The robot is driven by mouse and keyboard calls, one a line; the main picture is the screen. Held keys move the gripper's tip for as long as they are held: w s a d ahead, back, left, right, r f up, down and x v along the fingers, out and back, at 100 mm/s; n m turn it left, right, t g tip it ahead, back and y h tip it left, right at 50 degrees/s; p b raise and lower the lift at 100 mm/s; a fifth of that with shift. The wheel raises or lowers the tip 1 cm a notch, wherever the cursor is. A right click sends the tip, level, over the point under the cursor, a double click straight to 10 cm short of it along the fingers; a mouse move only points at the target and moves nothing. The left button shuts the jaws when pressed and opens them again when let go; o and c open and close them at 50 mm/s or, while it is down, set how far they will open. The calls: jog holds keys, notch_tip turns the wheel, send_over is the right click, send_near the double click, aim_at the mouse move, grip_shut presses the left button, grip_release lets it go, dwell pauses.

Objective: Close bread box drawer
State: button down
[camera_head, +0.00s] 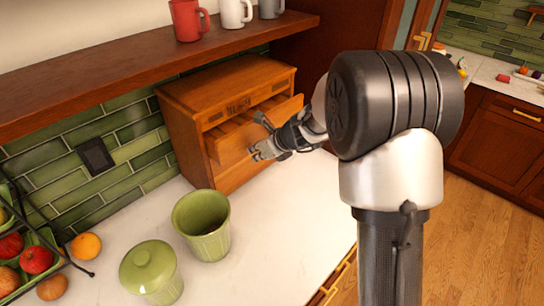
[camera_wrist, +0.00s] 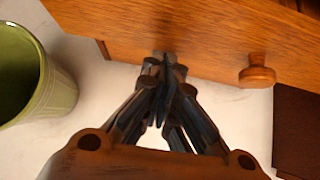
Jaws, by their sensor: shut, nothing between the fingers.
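The wooden bread box (camera_head: 205,100) stands on the white counter against the green tile wall. Its upper drawer (camera_head: 231,143) is pulled out, and its open inside shows from above. In the wrist view the drawer front (camera_wrist: 205,35) spans the top, with a round wooden knob (camera_wrist: 257,72) to the right. My gripper (camera_head: 257,153) is at the drawer front. It is shut and empty, and in the wrist view the fingertips (camera_wrist: 165,62) are at the front's lower edge, left of the visible knob. I cannot tell whether they touch the wood.
A green pot (camera_head: 203,225) and a lidded green canister (camera_head: 150,272) stand on the counter in front of the box. A fruit rack (camera_head: 45,250) is at the far left. A wooden shelf (camera_head: 130,70) with mugs hangs above. The counter (camera_head: 275,225) right of the pot is clear.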

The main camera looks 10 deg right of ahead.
jog(key=w+a+p, duration=0.1)
jog(key=w+a, duration=0.1)
jog(key=w, duration=0.1)
jog(key=w+a+p, duration=0.1)
jog(key=w, duration=0.1)
jog(key=shift+w+a+r+p, duration=0.1)
jog(key=shift+a+p, duration=0.1)
jog(key=shift+p, duration=0.15)
